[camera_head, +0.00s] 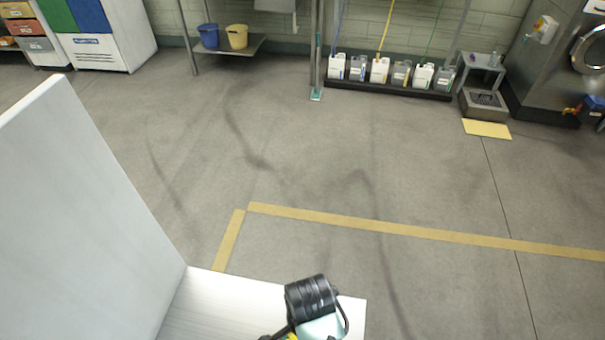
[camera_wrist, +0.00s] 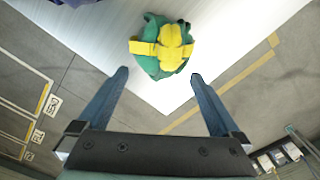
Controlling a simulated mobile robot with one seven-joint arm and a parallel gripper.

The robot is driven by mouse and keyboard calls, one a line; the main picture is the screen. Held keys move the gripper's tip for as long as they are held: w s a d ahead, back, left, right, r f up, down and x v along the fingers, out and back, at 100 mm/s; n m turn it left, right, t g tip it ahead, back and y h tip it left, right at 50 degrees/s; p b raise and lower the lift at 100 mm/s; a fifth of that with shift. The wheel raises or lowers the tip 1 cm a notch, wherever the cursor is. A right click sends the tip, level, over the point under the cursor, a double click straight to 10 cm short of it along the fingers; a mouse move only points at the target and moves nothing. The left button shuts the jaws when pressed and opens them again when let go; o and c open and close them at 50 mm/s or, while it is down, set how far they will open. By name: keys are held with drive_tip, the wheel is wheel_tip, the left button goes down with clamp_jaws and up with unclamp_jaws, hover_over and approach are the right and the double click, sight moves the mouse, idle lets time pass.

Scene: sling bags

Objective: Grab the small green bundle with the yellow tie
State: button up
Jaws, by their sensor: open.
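The small green bundle with the yellow tie (camera_wrist: 150,66) sits on the white surface (camera_wrist: 100,30) in the wrist view, near that surface's corner. The yellow tie (camera_wrist: 172,50) crosses its upper side. My gripper (camera_wrist: 158,76) is open and empty, with its two blue fingers apart, one to each side below the bundle in the picture. The bundle appears beyond the fingertips, and I cannot tell how far. In the head view, my dark wrist (camera_head: 312,298) is over the white surface (camera_head: 220,305) and hides the bundle, apart from a small yellow patch at the bottom edge.
A dark blue-purple thing (camera_wrist: 72,2) shows at the top edge of the wrist view. A tall white panel (camera_head: 85,220) rises at the left of the surface in the head view. The floor beyond is open, with yellow tape lines (camera_head: 400,228). Several jugs (camera_head: 380,70) stand by the far wall.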

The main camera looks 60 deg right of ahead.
drive_tip(key=shift+w+a+f+p, duration=0.15)
drive_tip(key=shift+f+p, duration=0.1)
drive_tip(key=shift+f, duration=0.8)
drive_tip(key=shift+w+d+f+p, duration=0.1)
drive_tip(key=shift+w+f+p, duration=0.1)
drive_tip(key=shift+f, duration=0.85)
drive_tip(key=shift+w+a+f+p, duration=0.1)
drive_tip(key=shift+f+p, duration=0.15)
drive_tip(key=shift+f, duration=0.8)
drive_tip(key=shift+s+f, duration=0.1)
clamp_jaws()
drive_tip(key=shift+a, duration=0.1)
